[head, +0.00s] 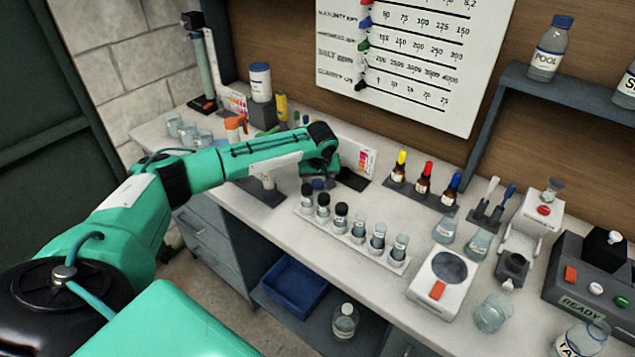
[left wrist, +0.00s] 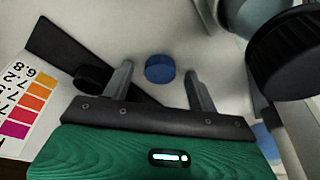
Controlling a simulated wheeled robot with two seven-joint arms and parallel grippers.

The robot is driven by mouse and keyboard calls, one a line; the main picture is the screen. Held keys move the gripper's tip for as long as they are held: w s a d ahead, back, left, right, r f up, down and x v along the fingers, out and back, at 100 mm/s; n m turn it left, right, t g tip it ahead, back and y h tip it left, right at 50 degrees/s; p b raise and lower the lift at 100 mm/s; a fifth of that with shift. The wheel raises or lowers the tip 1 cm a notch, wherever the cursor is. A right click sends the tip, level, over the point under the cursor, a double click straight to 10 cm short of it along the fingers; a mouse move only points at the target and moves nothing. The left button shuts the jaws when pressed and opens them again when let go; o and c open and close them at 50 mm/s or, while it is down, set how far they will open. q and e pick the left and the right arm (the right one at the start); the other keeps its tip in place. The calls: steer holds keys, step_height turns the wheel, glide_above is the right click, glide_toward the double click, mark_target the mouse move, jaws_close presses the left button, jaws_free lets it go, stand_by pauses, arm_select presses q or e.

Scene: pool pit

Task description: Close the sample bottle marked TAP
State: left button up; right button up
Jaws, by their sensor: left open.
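A clear bottle (head: 578,340) at the lower right edge of the head view bears a label of which "TA" shows. Its mouth looks open, with no cap on it. A small blue cap (head: 318,185) lies on the bench far to the left, just below my left gripper (head: 319,175). In the left wrist view, the blue cap (left wrist: 160,69) appears between the two open fingers, with space on both sides. The gripper is empty. The fingertips are mostly hidden in the head view. My right gripper is out of view.
A white rack (head: 350,240) of vials, some black-capped, stands right of the gripper. A scale (head: 442,282), flasks (head: 446,230), dropper bottles (head: 423,180) and a grey READY device (head: 590,285) crowd the bench towards the TAP bottle. A blue-capped POOL bottle (head: 547,52) stands on the shelf.

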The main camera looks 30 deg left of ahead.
mark_target(318, 184)
arm_select(q)
steer(key=c, duration=1)
steer(key=shift+c, duration=0.2)
steer(key=shift+r, duration=0.1)
step_height(318, 184, up, 20)
steer(key=b, duration=0.3)
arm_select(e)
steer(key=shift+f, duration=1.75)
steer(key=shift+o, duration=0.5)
